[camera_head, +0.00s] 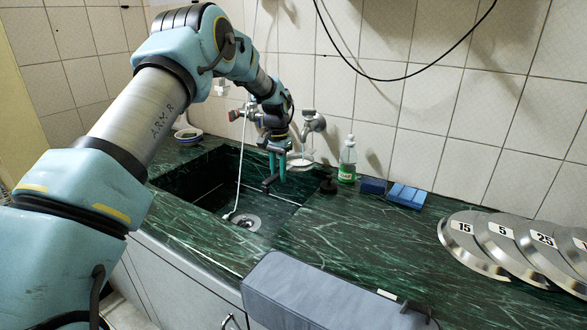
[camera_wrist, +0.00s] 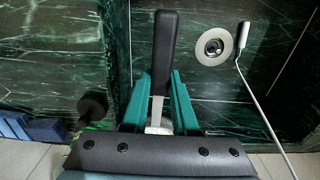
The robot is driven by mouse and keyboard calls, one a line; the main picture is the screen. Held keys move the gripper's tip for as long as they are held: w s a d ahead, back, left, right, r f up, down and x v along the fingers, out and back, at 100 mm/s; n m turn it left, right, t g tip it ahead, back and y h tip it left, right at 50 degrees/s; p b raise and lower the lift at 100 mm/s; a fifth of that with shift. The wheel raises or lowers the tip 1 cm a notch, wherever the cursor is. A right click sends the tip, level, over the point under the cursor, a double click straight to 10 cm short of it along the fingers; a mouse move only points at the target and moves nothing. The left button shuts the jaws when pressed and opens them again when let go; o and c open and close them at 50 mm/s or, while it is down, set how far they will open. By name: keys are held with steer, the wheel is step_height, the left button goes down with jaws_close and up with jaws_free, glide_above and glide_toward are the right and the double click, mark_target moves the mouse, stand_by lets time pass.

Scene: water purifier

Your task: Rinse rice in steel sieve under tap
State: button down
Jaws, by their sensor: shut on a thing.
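My gripper (camera_head: 277,173) is over the dark green sink basin (camera_head: 205,190), fingers pointing down. In the wrist view my gripper (camera_wrist: 160,98) is shut on a black-handled thing (camera_wrist: 165,45) with a flat metal part between the fingers. A pale, shallow shape (camera_head: 300,161) beside the fingers, below the right tap (camera_head: 313,123), may be the sieve's bowl; its link to the handle is unclear. No rice can be made out. I cannot tell whether water runs.
A thin white hose (camera_head: 239,175) hangs into the basin by the drain (camera_head: 247,221); it also shows in the wrist view (camera_wrist: 262,105). A soap bottle (camera_head: 347,162), blue sponges (camera_head: 406,195) and numbered metal discs (camera_head: 480,246) stand right.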

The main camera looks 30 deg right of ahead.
mark_target(268, 180)
steer(key=shift+s+a, duration=0.4)
steer(key=shift+a, duration=0.3)
steer(key=shift+s+a, duration=0.35)
steer(key=shift+a, duration=0.35)
steer(key=shift+s+a, duration=0.4)
steer(key=shift+a, duration=0.3)
steer(key=shift+a+r, duration=0.15)
steer(key=shift+r, duration=0.3)
steer(key=s+a+r+p, duration=0.2)
steer(key=a+r+p, duration=0.1)
steer(key=r, duration=0.3)
steer(key=shift+s+a, duration=0.2)
steer(key=shift+a, duration=0.35)
